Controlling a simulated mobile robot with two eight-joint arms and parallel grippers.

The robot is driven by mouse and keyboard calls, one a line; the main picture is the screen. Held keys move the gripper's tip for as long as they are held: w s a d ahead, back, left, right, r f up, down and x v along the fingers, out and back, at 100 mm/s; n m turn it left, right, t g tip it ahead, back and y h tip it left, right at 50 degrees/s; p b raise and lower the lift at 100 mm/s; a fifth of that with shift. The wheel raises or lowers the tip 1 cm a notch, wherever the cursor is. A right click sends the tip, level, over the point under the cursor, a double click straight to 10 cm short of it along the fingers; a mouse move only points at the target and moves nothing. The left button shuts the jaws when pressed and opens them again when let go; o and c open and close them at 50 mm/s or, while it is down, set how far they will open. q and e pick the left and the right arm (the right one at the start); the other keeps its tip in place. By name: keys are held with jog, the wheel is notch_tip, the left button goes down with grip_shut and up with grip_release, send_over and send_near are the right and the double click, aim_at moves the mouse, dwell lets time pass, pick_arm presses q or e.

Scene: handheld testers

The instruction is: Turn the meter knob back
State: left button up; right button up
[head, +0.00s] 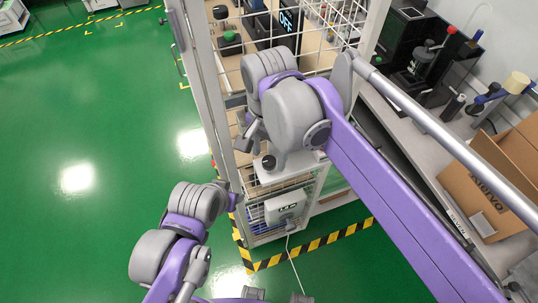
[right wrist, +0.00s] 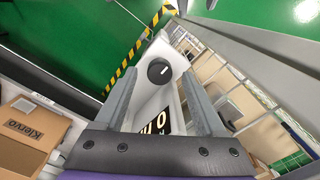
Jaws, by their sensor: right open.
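The meter is a pale box (head: 290,172) with a round black knob (head: 268,162) on it, at the cage's near end in the head view. In the right wrist view the knob (right wrist: 159,70) shows a short white mark on its face. My right gripper (head: 250,142) is open and close to the knob. In the wrist view its fingers (right wrist: 159,82) stand on either side of the knob's picture; contact is not visible. A black panel with white characters (right wrist: 155,124) is partly hidden by the gripper. My left gripper (head: 230,194) is at the cage's left side; its jaws are unclear.
A white wire cage (head: 340,22) holds shelves and devices, including a black unit marked OFF (head: 288,20). A white box with a cable (head: 286,206) is low on its near end. A bench with a cardboard box (head: 485,200) is right. Green floor at left is clear.

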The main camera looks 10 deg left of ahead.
jog(key=shift+f, duration=0.65)
grip_shut()
